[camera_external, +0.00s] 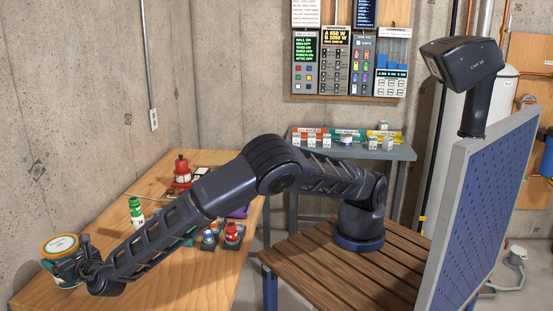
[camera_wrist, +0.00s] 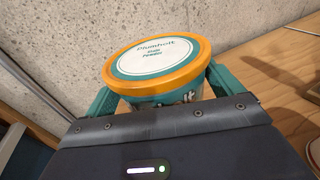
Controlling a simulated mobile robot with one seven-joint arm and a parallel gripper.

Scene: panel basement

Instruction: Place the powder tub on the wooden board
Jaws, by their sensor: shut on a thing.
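The powder tub (camera_external: 60,246) has a white lid with an orange rim and a teal and white label. It is at the left end of the wooden table in the external view. In the wrist view the tub (camera_wrist: 158,62) fills the middle, lid facing up, slightly tilted in the picture. My gripper (camera_wrist: 160,90) is shut on the tub, with one teal finger on each side. My gripper (camera_external: 76,264) covers part of the tub in the external view. I cannot tell whether the tub touches the table. I cannot make out a separate wooden board.
The wooden table (camera_external: 180,287) has clear room right of the tub. A green and white bottle (camera_external: 136,211), a red lantern-like item (camera_external: 181,171) and small red-topped items (camera_external: 232,233) stand farther along. A concrete wall (camera_external: 60,120) rises behind.

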